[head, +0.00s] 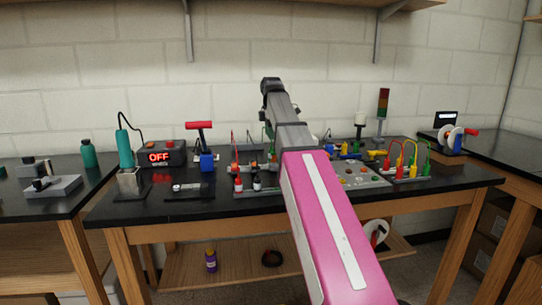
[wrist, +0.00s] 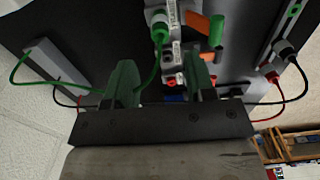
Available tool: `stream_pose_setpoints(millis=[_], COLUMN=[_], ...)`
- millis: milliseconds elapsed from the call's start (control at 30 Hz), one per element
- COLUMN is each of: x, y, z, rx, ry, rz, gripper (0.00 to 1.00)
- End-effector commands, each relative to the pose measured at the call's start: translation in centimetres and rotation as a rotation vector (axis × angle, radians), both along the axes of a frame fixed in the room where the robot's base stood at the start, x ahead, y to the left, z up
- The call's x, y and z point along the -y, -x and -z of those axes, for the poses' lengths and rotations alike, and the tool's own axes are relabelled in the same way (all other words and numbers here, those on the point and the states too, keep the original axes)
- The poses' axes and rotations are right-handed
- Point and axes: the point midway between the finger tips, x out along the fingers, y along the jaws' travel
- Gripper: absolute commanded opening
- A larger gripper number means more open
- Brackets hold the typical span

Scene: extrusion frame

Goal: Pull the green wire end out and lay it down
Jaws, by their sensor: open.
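In the wrist view, a green plug (wrist: 160,33) stands in a grey block (wrist: 172,50) at the upper middle. A green wire (wrist: 155,77) hangs from it and curves down towards my left finger. More green wire (wrist: 18,72) loops at the far left, by a grey bar (wrist: 57,66). My gripper (wrist: 162,72) is open, with its two green fingers apart. The plug shows beyond and between the fingertips, and nothing is clamped. Whether the wire touches the left finger, I cannot tell. In the head view my arm hides the gripper and most of this spot.
In the wrist view, a red plug (wrist: 267,70) and a black plug (wrist: 283,48) with wires stand at the right. An orange piece (wrist: 195,20) is close to the green plug. In the head view, banana-plug leads (head: 405,160) crowd the bench's right side; the front edge (head: 200,215) is clear.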

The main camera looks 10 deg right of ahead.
Motion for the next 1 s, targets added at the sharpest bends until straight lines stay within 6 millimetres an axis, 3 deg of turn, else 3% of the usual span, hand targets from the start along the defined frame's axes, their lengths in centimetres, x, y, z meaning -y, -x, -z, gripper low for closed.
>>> stream_pose_setpoints(millis=[267, 800, 1000], x=[0.0, 0.0, 0.0], y=[0.0, 0.1, 0.0], z=[1.1, 7.5, 8.7], rx=[0.0, -0.001, 0.0], ry=[0.0, 0.0, 0.0], rz=[0.0, 0.0, 0.0], gripper=[0.5, 0.5, 0.5])
